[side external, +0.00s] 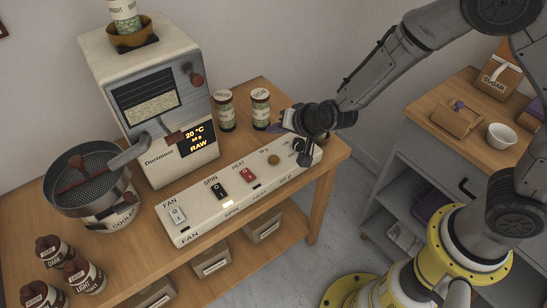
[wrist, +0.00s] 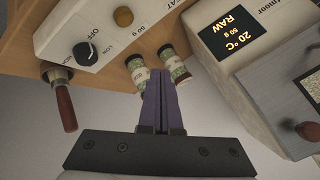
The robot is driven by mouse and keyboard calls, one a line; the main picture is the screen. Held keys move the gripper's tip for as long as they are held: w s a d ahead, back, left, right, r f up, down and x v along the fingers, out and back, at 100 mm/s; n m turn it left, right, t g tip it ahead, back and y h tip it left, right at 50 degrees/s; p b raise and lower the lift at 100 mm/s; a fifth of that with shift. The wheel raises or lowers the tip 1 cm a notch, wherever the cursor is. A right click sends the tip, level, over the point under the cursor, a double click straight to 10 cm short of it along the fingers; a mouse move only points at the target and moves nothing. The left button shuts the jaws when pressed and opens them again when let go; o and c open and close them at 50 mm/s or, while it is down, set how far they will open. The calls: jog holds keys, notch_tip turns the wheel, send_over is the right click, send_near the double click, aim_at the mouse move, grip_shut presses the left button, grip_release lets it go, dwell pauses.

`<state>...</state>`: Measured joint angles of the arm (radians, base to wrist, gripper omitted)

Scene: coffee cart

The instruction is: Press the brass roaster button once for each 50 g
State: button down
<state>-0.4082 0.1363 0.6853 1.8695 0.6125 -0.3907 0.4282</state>
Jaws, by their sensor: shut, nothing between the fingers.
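The brass button (side external: 274,160) is a small round knob on the cream control panel (side external: 205,214), right of the red HEAT switch (side external: 247,175). It also shows in the wrist view (wrist: 123,16), beside a "50 g" label. My gripper (side external: 284,126) is shut and empty, above and behind the panel's right end, apart from the button. In the wrist view its purple fingers (wrist: 160,76) are together, in front of two jars. The roaster (side external: 150,95) has a lit display (wrist: 231,30) reading 20 °C, 50 g, RAW.
Two labelled jars (side external: 225,111) (side external: 261,108) stand behind the panel near my gripper. The black OFF/LOW knob (wrist: 85,53) is on the panel's end. A cooler pan (side external: 92,184) and several dark-lidded jars (side external: 84,275) stand at left. A side cabinet holds a white bowl (side external: 501,136).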

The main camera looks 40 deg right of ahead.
aim_at(276, 161)
jog(key=shift+f, duration=4.05)
jog(key=shift+f, duration=0.15)
jog(key=shift+f, duration=0.25)
jog(key=shift+f, duration=0.55)
jog(key=shift+r, duration=0.95)
jog(key=shift+r, duration=0.1)
jog(key=shift+r, duration=2.45)
